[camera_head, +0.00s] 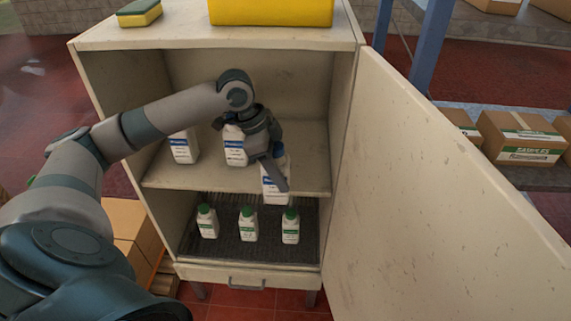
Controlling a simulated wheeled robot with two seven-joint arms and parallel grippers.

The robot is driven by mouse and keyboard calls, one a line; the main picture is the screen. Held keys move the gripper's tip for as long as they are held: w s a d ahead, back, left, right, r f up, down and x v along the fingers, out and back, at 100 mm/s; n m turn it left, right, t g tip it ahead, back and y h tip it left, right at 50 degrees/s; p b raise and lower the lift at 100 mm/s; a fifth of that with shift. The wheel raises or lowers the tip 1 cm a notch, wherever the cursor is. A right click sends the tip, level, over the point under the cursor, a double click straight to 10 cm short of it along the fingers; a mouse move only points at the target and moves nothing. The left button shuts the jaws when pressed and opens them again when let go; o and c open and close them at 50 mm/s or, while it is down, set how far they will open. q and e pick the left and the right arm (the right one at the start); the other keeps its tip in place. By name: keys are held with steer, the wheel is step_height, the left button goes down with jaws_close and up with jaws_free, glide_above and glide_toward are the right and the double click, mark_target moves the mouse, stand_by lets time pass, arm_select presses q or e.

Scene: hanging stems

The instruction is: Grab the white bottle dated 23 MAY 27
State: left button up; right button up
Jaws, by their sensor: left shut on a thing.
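A cream cabinet (317,187) stands open in front of me. My left gripper (276,172) is at its upper shelf, shut on a white bottle with a blue-and-white label (275,191). This bottle is at the shelf's front edge, partly covered by the gripper finger. Two similar white bottles stand to its left on the upper shelf, one at the left (184,147) and one in the middle (235,148), its top hidden by my gripper. The dates on the labels are too small to read. My right gripper is not in view.
Three smaller white bottles with green caps (247,224) stand on the dark lower shelf. The cabinet door (430,200) is swung open to the right. A yellow box (270,11) and a sponge (139,13) are on top. Cardboard boxes (522,138) sit on a rack at the right.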

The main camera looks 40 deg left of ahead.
arm_select(q)
steer(key=shift+s+d+r, duration=0.1)
steer(key=shift+s, duration=0.25)
steer(key=shift+d, duration=0.15)
stand_by(0.3)
